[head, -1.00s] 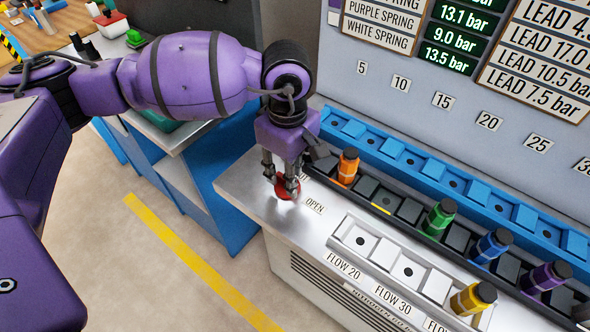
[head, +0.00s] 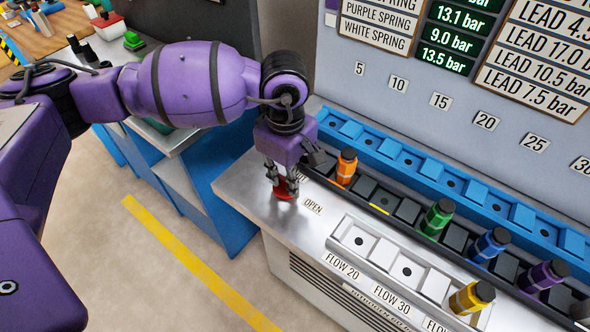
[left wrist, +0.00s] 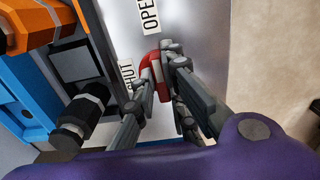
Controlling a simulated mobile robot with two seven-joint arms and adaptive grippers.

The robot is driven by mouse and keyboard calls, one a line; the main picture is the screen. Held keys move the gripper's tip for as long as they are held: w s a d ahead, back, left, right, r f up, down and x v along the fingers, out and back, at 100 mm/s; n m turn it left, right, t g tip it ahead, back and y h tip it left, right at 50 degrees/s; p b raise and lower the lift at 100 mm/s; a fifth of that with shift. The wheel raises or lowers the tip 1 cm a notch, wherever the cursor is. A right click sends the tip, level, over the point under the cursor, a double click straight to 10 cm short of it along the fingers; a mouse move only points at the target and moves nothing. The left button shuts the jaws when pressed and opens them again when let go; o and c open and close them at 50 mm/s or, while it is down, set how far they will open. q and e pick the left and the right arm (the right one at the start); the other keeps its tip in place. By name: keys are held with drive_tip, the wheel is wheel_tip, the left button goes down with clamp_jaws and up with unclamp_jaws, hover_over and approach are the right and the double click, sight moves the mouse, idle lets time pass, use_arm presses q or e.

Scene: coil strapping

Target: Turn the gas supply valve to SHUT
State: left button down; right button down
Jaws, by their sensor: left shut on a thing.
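The red gas supply valve handle (head: 289,194) is on the metal top near the bench's left end. My left gripper (head: 282,186) points down over it and is shut on it. In the left wrist view, the red handle (left wrist: 151,58) shows between the fingers (left wrist: 157,85), which hide part of it. The OPEN label (head: 313,207) lies right of and nearer than the handle in the head view. The SHUT label (left wrist: 127,76) shows beside the handle in the left wrist view; the gripper mostly covers it in the head view. I cannot tell exactly where the handle points. My right gripper is not in view.
A dark rack (head: 375,209) holding orange, green, blue and purple capped cartridges runs close to the right of the gripper. A blue slotted rail (head: 430,167) lies behind it. A white tray (head: 376,262) with a yellow cartridge is in front. The bench's left front corner is clear.

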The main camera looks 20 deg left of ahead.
use_arm(q)
drive_tip(key=n, duration=0.5)
drive_tip(key=shift+w+n+p, duration=0.15)
drive_tip(key=shift+n+p, duration=0.15)
drive_tip(key=shift+p, duration=0.1)
drive_tip(key=n, duration=0.2)
drive_tip(key=n+p, duration=0.1)
drive_tip(key=n, duration=0.1)
drive_tip(key=shift+w+r+n, duration=0.15)
drive_tip(key=shift+n, duration=0.15)
drive_tip(key=n+p, duration=0.2)
drive_tip(key=n, duration=0.3)
drive_tip(key=shift+w+a, duration=0.1)
drive_tip(key=shift+a, duration=0.05)
drive_tip(key=shift+n+p, duration=0.7)
drive_tip(key=shift+n, duration=0.3)
drive_tip(key=shift+a+n, duration=0.1)
drive_tip(key=shift+n, duration=0.2)
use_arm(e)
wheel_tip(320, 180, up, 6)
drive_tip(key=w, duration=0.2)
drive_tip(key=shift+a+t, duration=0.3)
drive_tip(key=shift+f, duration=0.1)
use_arm(q)
drive_tip(key=c, duration=1.8)
unclamp_jaws()
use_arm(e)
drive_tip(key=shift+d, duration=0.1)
